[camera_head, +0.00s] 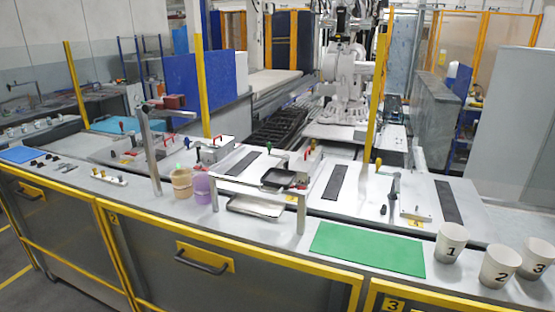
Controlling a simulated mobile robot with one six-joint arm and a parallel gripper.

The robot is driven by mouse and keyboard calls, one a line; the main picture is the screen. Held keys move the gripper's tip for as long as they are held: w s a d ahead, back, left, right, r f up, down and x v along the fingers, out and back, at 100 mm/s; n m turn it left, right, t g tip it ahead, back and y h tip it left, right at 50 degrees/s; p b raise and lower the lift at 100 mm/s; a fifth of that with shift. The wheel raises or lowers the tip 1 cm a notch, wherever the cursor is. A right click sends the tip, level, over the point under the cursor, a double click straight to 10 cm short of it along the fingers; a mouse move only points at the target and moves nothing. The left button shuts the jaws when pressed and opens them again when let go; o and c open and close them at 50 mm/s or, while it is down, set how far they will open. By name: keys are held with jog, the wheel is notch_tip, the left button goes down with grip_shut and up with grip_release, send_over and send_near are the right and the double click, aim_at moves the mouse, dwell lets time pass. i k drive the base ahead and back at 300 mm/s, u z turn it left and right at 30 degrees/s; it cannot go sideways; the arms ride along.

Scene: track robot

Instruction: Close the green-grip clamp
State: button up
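Small clamps stand on the pale fixture plates along the bench. My gripper cannot be made out in this view.
A grey post frame (150,150) and a low rail (250,190) rise along the bench. Yellow posts (376,100) stand behind.

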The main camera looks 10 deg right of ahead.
aim_at(284, 158)
jog(key=k, duration=0.65)
jog(key=u, duration=0.7)
jog(key=i, duration=0.9)
jog(key=u, duration=1)
jog(key=i, duration=1.5)
jog(key=u, duration=0.05)
